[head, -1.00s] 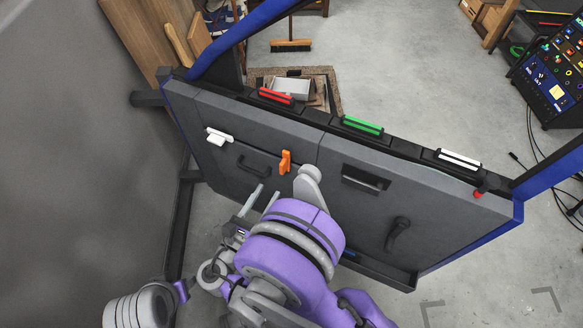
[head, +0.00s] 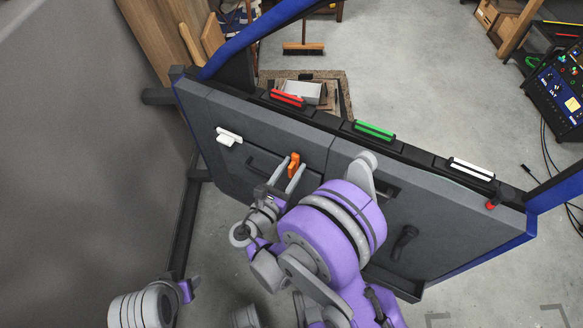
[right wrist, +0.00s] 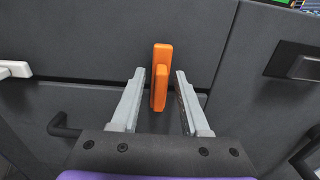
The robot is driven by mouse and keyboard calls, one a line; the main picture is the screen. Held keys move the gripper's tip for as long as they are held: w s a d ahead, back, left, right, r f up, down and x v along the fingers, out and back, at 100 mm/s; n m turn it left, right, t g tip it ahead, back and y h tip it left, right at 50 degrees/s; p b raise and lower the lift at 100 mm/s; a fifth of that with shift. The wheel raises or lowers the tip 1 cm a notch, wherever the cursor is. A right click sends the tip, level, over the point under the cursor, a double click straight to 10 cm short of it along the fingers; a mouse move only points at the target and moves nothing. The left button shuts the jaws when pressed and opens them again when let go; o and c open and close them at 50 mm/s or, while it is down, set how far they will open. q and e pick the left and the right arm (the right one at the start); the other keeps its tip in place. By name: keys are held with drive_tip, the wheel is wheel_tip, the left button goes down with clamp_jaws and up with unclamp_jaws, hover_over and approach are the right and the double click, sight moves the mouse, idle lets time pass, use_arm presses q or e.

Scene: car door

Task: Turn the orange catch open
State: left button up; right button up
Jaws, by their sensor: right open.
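The orange catch (head: 293,165) is on the grey door panel (head: 225,105), left of the panel seam. In the right wrist view the orange catch (right wrist: 160,77) stands upright between the two fingers. My right gripper (head: 288,173) is open, its fingers on either side of the catch; in the right wrist view the gripper (right wrist: 160,75) shows a gap beside each finger. The catch's lower end is partly hidden in the head view by the fingers. My left gripper does not show clearly; only a left arm part is at the lower left.
A white handle (head: 229,136) is left of the catch, and a dark pull handle (right wrist: 62,126) lies below left. Red (head: 287,98), green (head: 374,131) and white (head: 471,169) bars line the door's top edge. A dark crank handle (head: 404,242) is at right.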

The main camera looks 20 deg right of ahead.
clamp_jaws()
drive_tip(key=shift+m, duration=0.4)
drive_tip(key=m+b, duration=0.1)
drive_tip(key=m, duration=0.3)
drive_tip(key=shift+s, duration=0.1)
drive_tip(key=m, duration=0.4)
drive_tip(key=shift+s+d+f+m, duration=0.1)
drive_tip(key=shift+f+m, duration=0.05)
drive_tip(key=shift+m, duration=0.15)
drive_tip(key=m, duration=0.4)
drive_tip(key=shift+b, duration=0.4)
drive_tip(key=m, duration=0.4)
drive_tip(key=shift+f, duration=0.1)
drive_tip(key=shift+m, duration=0.4)
